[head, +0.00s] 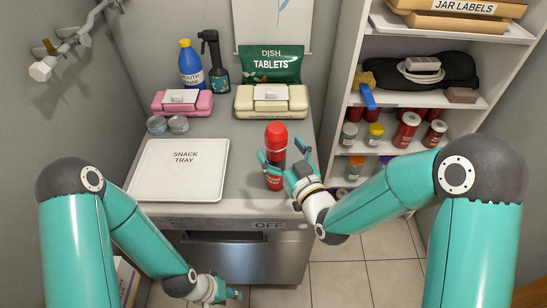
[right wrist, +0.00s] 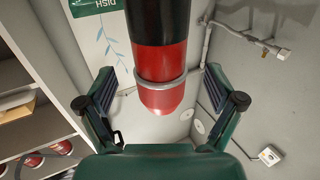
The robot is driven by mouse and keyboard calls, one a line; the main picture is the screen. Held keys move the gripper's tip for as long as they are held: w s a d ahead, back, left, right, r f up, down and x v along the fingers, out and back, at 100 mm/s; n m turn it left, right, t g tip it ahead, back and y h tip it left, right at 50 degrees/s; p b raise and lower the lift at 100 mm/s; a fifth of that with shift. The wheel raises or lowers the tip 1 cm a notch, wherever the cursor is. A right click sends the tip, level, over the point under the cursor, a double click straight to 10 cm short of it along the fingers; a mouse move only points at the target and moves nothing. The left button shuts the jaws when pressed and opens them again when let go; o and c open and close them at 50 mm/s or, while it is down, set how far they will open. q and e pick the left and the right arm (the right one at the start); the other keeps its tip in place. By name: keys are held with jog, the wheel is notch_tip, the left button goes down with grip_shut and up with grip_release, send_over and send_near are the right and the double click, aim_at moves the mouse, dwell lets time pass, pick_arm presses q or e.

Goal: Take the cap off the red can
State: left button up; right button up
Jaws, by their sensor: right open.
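The red can (head: 275,137) stands upright near the front edge of the counter, right of the snack tray. It has a rounded red top and a dark middle; its lower part is partly hidden by my right gripper. My right gripper (head: 284,158) is open, with a finger on either side of the can.
The white snack tray (head: 147,187) lies left of the can. Shelves (head: 440,107) with jars stand at right.

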jog(key=shift+x, duration=1.15)
grip_shut()
